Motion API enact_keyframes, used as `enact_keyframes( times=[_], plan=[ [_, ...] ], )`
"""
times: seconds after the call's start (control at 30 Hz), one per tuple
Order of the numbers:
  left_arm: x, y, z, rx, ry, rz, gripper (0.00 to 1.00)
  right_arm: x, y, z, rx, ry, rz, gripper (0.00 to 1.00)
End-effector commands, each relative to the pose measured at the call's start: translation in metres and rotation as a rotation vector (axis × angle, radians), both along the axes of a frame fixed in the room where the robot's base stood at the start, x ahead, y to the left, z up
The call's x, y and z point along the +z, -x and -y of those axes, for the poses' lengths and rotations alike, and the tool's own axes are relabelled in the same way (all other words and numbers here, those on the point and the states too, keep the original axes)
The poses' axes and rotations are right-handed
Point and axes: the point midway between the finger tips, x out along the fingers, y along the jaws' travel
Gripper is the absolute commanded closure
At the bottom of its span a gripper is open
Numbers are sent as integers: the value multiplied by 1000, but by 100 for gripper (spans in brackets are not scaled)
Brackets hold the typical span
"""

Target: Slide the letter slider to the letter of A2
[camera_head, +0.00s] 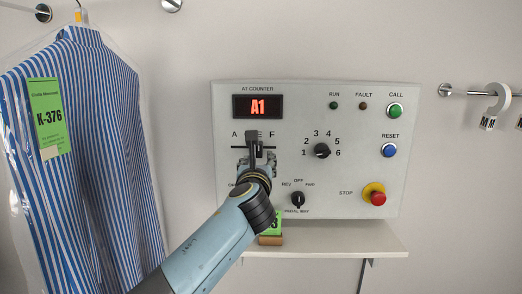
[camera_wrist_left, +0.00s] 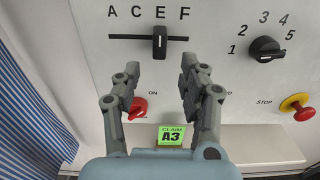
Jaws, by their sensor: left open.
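The letter slider (camera_wrist_left: 160,41) is a dark upright handle on a black horizontal slot, under the letters A, C, E and F. In the left wrist view it stands below E. My left gripper (camera_wrist_left: 157,56) is open, with one finger to each side of the handle and a gap on both sides. In the head view the left gripper (camera_head: 257,154) is in front of the slot and hides part of it and the C. The display (camera_head: 258,106) reads A1 in red. A green claim tag (camera_wrist_left: 173,136) reads A3. My right gripper is not in view.
The number dial (camera_head: 322,151) is right of the slider. A red switch (camera_wrist_left: 137,108) is below the slot, close to my left finger. Several buttons, including the yellow-based red stop (camera_head: 376,195), are on the panel. A shelf (camera_head: 340,239) juts out below. A bagged striped shirt (camera_head: 85,150) hangs left.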

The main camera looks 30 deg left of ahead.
Motion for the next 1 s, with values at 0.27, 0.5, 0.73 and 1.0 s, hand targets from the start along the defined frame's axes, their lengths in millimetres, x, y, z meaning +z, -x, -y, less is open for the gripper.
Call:
enact_keyframes(
  times=[0.27,0.5,0.73,1.0],
  plan=[
    [1,-47,-29,1,-2,0,58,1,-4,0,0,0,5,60],
    [0,-64,-40,-1,1,1,58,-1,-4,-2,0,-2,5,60],
    [0,-65,-40,-1,1,1,58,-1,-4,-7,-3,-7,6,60],
    [0,-65,-40,-1,1,1,88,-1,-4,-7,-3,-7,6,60]
  ],
)
